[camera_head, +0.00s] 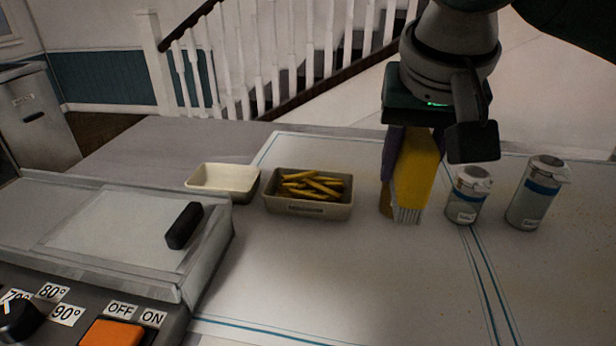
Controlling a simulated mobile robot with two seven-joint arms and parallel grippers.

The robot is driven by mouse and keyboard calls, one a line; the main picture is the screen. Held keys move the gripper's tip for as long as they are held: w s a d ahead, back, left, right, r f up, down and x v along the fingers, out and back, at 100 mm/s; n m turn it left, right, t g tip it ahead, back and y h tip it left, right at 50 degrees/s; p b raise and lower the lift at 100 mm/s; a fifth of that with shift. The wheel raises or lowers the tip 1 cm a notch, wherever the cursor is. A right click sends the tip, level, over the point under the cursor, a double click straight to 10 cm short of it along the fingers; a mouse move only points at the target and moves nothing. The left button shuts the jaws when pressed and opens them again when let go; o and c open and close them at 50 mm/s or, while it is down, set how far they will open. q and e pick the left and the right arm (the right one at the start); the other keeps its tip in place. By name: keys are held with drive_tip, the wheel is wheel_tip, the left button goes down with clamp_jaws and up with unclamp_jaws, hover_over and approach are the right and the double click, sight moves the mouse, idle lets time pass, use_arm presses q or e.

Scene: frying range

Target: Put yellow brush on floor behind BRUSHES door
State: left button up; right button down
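The yellow brush (415,175) is upright over the white worktop, with its pale bristles pointing down. My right gripper (412,140) comes in from the top right and has its fingers around the upper part of the brush; it looks shut on it. I cannot tell whether the bristles touch the worktop. A grey cabinet door (38,115) with a dark handle and a small label stands at the far left; the label is too small to read, so I cannot tell if it is the BRUSHES door. It looks shut. My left gripper is not in view.
A tray of fries (308,207) and an empty cream tray (222,182) stand left of the brush. Two shakers, one near (467,195) and one farther right (537,193), stand to its right. The fryer (110,235) fills the lower left. A white railing (270,60) is behind.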

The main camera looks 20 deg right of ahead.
sight(387, 245)
wheel_tip(387, 245, down, 10)
drive_tip(key=shift+f+b, duration=0.2)
drive_tip(key=shift+b, duration=0.55)
drive_tip(key=shift+f, duration=0.1)
drive_tip(key=c, duration=0.5)
unclamp_jaws()
